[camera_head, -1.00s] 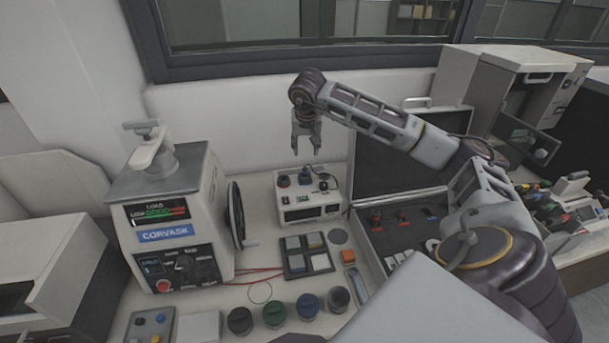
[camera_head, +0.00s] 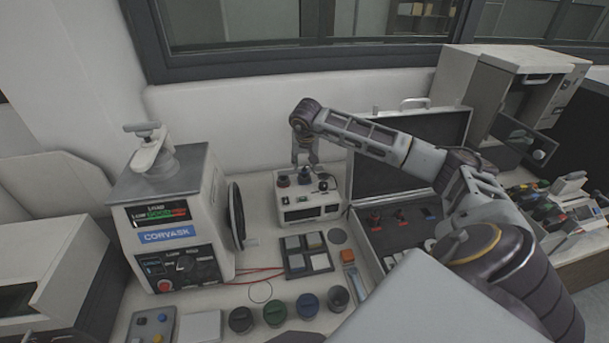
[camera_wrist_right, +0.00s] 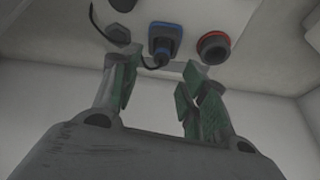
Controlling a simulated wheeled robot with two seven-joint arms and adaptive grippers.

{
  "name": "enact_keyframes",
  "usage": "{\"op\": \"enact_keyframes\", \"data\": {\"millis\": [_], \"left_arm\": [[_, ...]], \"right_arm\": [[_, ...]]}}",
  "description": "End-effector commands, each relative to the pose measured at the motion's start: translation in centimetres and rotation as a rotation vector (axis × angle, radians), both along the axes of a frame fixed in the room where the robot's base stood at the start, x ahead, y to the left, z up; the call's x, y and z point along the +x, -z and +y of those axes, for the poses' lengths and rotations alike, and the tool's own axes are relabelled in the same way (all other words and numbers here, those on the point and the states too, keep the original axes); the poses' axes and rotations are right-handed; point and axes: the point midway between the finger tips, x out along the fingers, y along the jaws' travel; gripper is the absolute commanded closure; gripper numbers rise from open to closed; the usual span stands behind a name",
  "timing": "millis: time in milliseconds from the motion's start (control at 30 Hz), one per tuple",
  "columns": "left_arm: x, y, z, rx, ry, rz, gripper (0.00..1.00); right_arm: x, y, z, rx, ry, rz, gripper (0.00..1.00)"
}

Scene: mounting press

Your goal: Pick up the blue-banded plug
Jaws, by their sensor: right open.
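The blue-banded plug (camera_wrist_right: 163,44) stands on top of a white instrument box (camera_head: 307,213). In the wrist view it has a dark body with a blue collar and shows just beyond and between my fingertips, apart from them. In the head view the plug (camera_head: 304,177) is small, at the middle of the box top. My right gripper (camera_head: 305,160) points down above the box, open and empty; its two fingers also show in the wrist view (camera_wrist_right: 158,68). My left gripper is out of view.
A red-ringed plug (camera_wrist_right: 213,47) and a dark knob (camera_wrist_right: 117,36) flank the blue-banded plug. A thin black cable (camera_wrist_right: 98,25) curves close by. The press (camera_head: 170,215) stands left; an open case (camera_head: 410,170) stands right. Sample tiles (camera_head: 307,252) lie in front.

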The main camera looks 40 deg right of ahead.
Motion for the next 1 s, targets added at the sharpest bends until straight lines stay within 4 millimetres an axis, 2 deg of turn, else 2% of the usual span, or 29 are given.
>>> {"op": "enact_keyframes", "data": {"millis": [367,800,1000], "left_arm": [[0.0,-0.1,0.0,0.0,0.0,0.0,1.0],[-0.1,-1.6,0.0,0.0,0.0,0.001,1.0],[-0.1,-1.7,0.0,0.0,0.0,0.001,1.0]], "right_arm": [[0.1,0.3,0.0,0.001,0.0,0.001,0.56],[1.0,4.1,-0.6,0.002,0.001,0.001,0.56],[1.3,4.9,-0.9,0.0,0.0,0.0,0.56]]}}
